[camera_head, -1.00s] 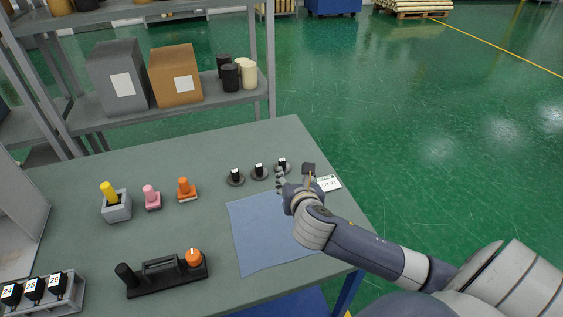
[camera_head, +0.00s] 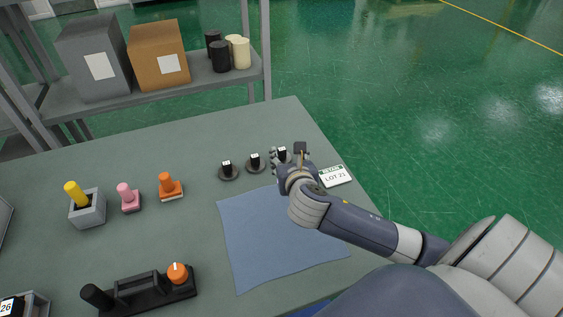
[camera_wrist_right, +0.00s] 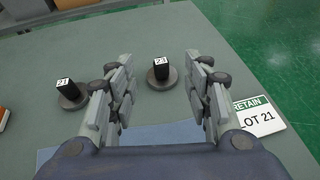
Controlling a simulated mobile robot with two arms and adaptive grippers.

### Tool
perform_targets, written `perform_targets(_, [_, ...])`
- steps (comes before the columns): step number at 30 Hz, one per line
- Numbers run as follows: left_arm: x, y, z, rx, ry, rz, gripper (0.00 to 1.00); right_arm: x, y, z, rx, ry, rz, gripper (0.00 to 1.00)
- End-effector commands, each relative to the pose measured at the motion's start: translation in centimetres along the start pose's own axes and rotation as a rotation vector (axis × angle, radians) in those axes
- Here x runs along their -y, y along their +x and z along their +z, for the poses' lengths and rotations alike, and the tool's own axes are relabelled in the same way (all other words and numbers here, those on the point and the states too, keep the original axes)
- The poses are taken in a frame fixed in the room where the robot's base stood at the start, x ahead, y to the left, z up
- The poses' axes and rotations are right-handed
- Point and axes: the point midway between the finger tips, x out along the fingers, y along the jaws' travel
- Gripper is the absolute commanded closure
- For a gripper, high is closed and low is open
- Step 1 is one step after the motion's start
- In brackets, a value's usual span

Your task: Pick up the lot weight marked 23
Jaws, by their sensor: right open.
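The weight marked 23 (camera_wrist_right: 160,73) is a black block with a white label, upright on a round grey base. In the right wrist view it stands in the gap just beyond my right gripper (camera_wrist_right: 160,88), which is open with a finger towards each side. In the head view, my right gripper (camera_head: 284,166) is at the rightmost weight of a row of three and partly hides it. The weight marked 21 (camera_wrist_right: 70,93) stands left of the gripper in the wrist view. I see no contact with the weight. My left gripper is not in view.
A LOT 21 retain card (camera_head: 335,176) lies right of the gripper near the table edge. A blue cloth (camera_head: 275,245) lies in front. Coloured-handled stamps (camera_head: 170,187), a black holder (camera_head: 145,292) and a numbered block rack (camera_head: 30,303) are further left.

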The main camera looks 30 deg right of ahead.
Motion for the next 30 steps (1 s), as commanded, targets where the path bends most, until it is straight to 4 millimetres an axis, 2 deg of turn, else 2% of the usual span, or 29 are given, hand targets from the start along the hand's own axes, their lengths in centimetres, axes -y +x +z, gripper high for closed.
perform_targets(1, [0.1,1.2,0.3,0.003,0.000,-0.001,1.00,0.0,0.5,-1.1,0.000,0.000,0.000,0.54])
perform_targets(5, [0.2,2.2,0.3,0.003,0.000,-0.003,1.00,0.0,0.9,-2.0,0.000,0.000,0.000,0.54])
perform_targets(8, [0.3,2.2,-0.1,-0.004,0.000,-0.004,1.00,0.0,1.6,-2.0,0.001,0.000,-0.002,0.54])
perform_targets(15, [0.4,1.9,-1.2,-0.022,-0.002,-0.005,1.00,0.0,5.1,-1.9,0.000,0.002,-0.002,0.54])
perform_targets(23, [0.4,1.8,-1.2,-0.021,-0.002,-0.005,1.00,0.0,6.9,-1.9,0.000,0.001,-0.002,0.54])
perform_targets(30, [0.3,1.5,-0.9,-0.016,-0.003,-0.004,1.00,0.0,9.9,-2.2,-0.001,0.002,-0.002,0.54])
